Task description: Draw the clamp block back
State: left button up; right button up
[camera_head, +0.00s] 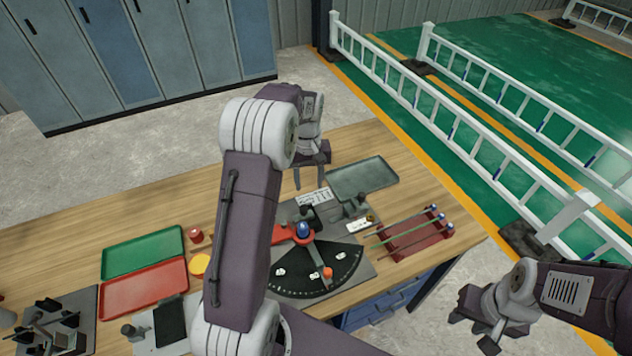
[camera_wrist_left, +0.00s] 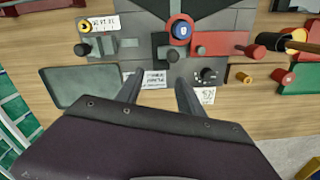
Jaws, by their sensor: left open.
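My left gripper (camera_head: 311,186) is open and empty above the back edge of the bench fixture. In the left wrist view its two fingers (camera_wrist_left: 159,92) point towards a printed label and small dark blocks. A dark block with a black knob (camera_wrist_left: 207,75) lies just beyond the right finger. Another dark knob (camera_wrist_left: 173,55) stands below the blue-capped pivot (camera_wrist_left: 181,31). I cannot tell for sure which of these is the clamp block. In the head view, the fixture has a black fan-shaped plate (camera_head: 325,278). My right gripper (camera_head: 478,325) hangs off the bench at the lower right; its jaws are unclear.
A grey-green tray (camera_head: 364,179) lies right of the left gripper. A red rack (camera_head: 428,247) holds several rods to its front. A green tray (camera_head: 143,250) and a red tray (camera_head: 144,290) lie at left. White railings (camera_head: 470,130) stand beyond the bench.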

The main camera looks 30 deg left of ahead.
pick_arm(q)
send_near(303, 205)
jog(key=s, duration=0.2)
jog(key=f, duration=0.3)
jog(key=w+f+p, duration=0.1)
jog(key=f, duration=0.5)
jog(key=shift+w+d, duration=0.15)
jog(key=shift+w, duration=0.25)
jog(key=shift+s+f, duration=0.2)
jog(key=shift+s, duration=0.2)
jog(key=shift+w+f, duration=0.1)
jog(key=shift+w, duration=0.2)
jog(key=c, duration=0.9)
grip_shut()
pick_arm(e)
jog(key=s+r, duration=0.2)
jog(key=shift+s+r, duration=0.1)
jog(key=shift+s, duration=0.2)
